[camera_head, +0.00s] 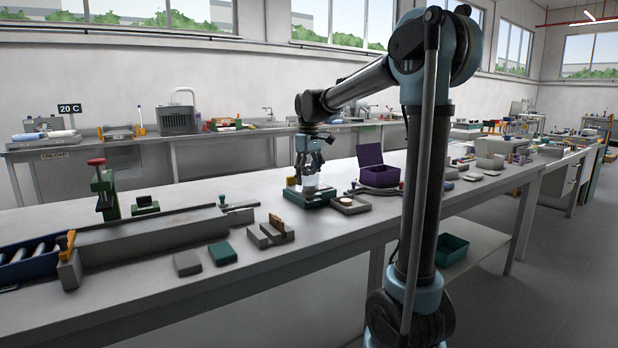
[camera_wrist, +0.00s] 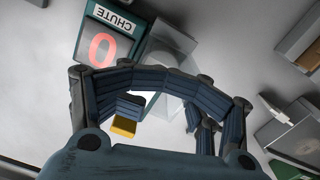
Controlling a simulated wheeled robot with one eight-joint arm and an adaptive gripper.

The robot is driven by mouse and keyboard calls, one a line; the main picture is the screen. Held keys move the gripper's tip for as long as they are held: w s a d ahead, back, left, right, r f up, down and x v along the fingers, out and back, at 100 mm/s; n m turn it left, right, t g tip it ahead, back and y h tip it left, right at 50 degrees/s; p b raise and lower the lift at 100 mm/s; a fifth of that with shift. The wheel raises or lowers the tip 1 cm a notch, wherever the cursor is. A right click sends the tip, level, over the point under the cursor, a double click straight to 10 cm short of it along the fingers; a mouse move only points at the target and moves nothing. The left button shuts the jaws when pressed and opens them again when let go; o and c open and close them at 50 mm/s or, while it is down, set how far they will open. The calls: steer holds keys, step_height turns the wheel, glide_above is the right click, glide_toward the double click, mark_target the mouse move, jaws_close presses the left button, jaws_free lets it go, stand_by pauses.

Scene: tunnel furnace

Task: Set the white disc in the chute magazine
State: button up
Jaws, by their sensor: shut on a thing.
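My gripper (camera_head: 311,178) points down over a green-based station (camera_head: 318,202) on the long grey bench. In the wrist view my gripper (camera_wrist: 160,114) has its fingers closed in around a small thing. A white patch (camera_wrist: 149,99), apparently the white disc, shows between the fingers; most of it is hidden. The chute magazine (camera_wrist: 172,48) looks clear and boxy, right beside a green CHUTE sign (camera_wrist: 115,19) with a red 0 display (camera_wrist: 103,49). It runs under my fingers. I cannot tell whether the disc is inside it or above it.
Grey blocks (camera_head: 270,232) and a green block (camera_head: 222,253) lie to the left. The bench's front edge is close by.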

steer(key=shift+w+a+r, duration=0.15)
steer(key=shift+w+r, duration=0.05)
steer(key=shift+r, duration=0.1)
jaws_close()
steer(key=shift+w+r, duration=0.1)
steer(key=shift+r, duration=0.35)
stand_by(0.4)
steer(key=o, duration=1.5)
jaws_free()
steer(key=shift+w, duration=0.1)
steer(key=shift+o, duration=0.9)
steer(key=shift+s+f, duration=0.1)
steer(key=shift+s, duration=0.1)
steer(key=shift+s, duration=0.1)
steer(key=o, duration=0.3)
